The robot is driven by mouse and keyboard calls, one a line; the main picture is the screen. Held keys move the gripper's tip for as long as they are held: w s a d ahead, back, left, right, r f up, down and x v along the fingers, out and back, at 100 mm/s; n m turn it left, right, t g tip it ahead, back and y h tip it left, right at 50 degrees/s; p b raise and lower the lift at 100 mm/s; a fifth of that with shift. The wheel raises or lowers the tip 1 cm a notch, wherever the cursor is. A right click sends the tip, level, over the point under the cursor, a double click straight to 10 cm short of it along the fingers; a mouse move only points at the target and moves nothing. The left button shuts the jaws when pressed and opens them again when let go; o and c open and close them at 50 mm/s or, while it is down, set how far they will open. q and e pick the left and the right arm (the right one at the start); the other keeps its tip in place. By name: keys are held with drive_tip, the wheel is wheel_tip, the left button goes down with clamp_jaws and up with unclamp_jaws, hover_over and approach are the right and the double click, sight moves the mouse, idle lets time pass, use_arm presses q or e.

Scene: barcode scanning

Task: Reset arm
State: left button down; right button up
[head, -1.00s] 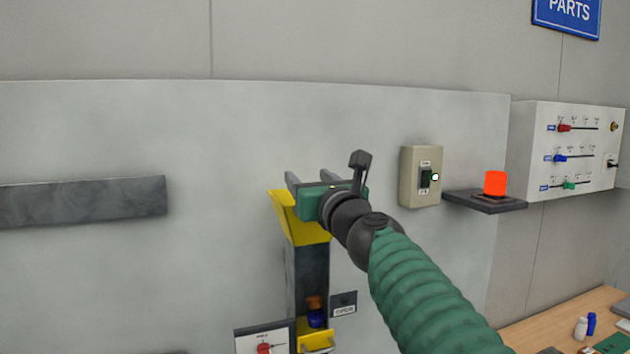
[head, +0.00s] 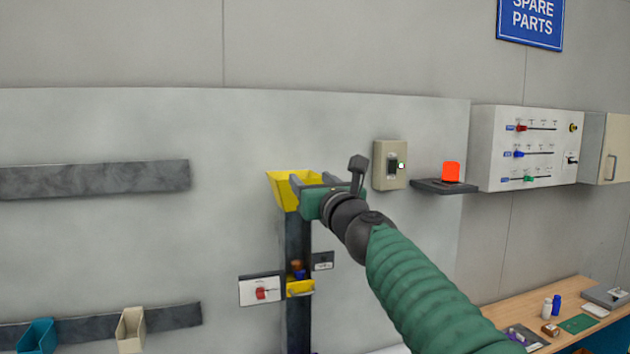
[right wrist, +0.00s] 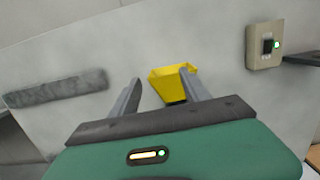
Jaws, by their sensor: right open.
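My right gripper (head: 316,180) is in the middle of the head view, on the green ribbed arm that comes in from the lower right. Its two grey fingers are apart with nothing between them. The yellow hopper (head: 284,190) on the wall chute is just left of the gripper in the head view. In the right wrist view the fingers (right wrist: 158,90) point toward the wall, and the hopper (right wrist: 168,82) shows beyond them, partly behind the right finger. A small blue bottle with an orange cap (head: 298,270) stands low in the chute. My left gripper is not in view.
A beige switch box (head: 390,165) with a green light and a red lamp (head: 451,172) on a shelf are right of the gripper. A slider panel (head: 525,147) is further right. A wooden table (head: 487,310) with small items is lower right. Teal (head: 37,336) and cream (head: 131,330) bins hang lower left.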

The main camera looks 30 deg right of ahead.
drive_tip(key=a+f+n+g+y+b, duration=0.2)
drive_tip(key=a+f+n+g, duration=0.5)
drive_tip(key=f, duration=1.1)
drive_tip(key=a+f+n+y+b, duration=0.2)
drive_tip(key=f+n, duration=0.9)
drive_tip(key=f, duration=0.7)
use_arm(q)
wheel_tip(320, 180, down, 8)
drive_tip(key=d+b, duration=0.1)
drive_tip(key=b, duration=0.3)
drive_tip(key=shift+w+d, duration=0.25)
use_arm(e)
drive_tip(key=s+a+f+n+g, duration=0.3)
drive_tip(key=s+f+n+g, duration=0.1)
drive_tip(key=s+f+n, duration=0.6)
drive_tip(key=s+a+f+n+g, duration=0.3)
drive_tip(key=s+f+n, duration=0.7)
drive_tip(key=s+f, duration=0.7)
wheel_tip(320, 180, down, 4)
drive_tip(key=g, duration=0.2)
drive_tip(key=shift+f+g, duration=0.15)
drive_tip(key=shift+g, duration=0.15)
